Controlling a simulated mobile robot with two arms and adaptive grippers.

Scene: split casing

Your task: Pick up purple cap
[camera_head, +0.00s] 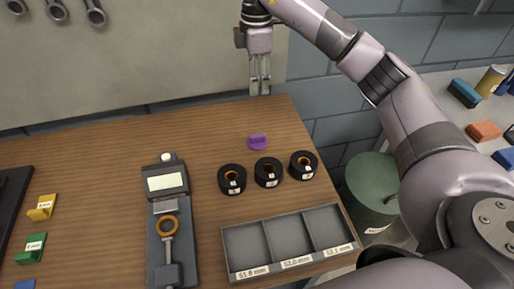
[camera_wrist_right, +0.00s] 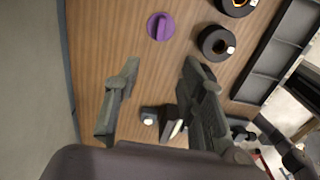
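The purple cap (camera_head: 257,141) lies on the wooden table behind the black rings; it also shows in the right wrist view (camera_wrist_right: 160,27), round with a raised ridge across its top. My right gripper (camera_head: 260,90) hangs fingers-down above the back of the table, apart from the cap. In the right wrist view its two fingers (camera_wrist_right: 160,75) are spread with nothing between them, and the cap lies beyond the tips. My left gripper is not in either view.
Several black rings (camera_head: 232,179) stand close in front of the cap. A grey three-compartment tray (camera_head: 240,246) is at the front right. A measuring gauge (camera_head: 166,180) stands left of the rings. Coloured blocks (camera_head: 41,207) lie at far left. A wall rises behind the table.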

